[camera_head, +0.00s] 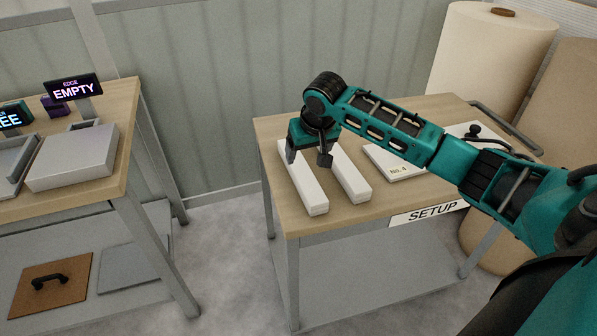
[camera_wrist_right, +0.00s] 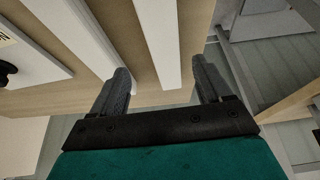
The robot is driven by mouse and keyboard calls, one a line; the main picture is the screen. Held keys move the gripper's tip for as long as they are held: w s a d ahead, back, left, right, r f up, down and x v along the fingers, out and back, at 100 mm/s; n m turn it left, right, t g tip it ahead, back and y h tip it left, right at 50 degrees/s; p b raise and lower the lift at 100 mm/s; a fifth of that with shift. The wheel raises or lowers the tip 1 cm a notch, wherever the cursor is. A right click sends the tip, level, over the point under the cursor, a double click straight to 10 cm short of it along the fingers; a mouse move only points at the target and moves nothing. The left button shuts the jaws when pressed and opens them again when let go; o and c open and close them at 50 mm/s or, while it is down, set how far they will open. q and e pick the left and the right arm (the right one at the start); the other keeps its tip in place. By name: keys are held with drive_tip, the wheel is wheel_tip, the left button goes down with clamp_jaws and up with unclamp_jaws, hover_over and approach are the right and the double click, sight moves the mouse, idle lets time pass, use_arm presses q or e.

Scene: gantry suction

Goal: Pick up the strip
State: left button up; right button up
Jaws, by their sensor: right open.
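Two long white strips lie side by side on the wooden top of the SETUP table. The left strip (camera_head: 304,188) and the right strip (camera_head: 351,176) have a narrow gap between them. My right gripper (camera_head: 308,157) is open and empty over the far part of the left strip, fingers pointing down. In the right wrist view the left strip (camera_wrist_right: 160,40) runs between the open fingers (camera_wrist_right: 162,82). The other strip (camera_wrist_right: 78,38) runs up to the left finger there. I cannot tell the exact height of the fingertips. My left gripper is not in view.
A white board marked No.4 (camera_head: 395,168) lies right of the strips, partly under my right arm. The SETUP sign (camera_head: 430,212) is on the table's front edge. Large paper rolls (camera_head: 490,55) stand behind. Another table (camera_head: 120,100) with an EMPTY display (camera_head: 73,88) stands left, across a floor gap.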

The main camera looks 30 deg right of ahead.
sight(301, 167)
drive_tip(key=x, duration=0.2)
drive_tip(key=b+x, duration=0.1)
drive_tip(key=x, duration=0.5)
drive_tip(key=shift+w+a+f, duration=0.2)
drive_tip(key=shift+a, duration=0.05)
drive_tip(key=c, duration=1.2)
drive_tip(key=shift+c, duration=0.4)
drive_tip(key=shift+r, duration=0.1)
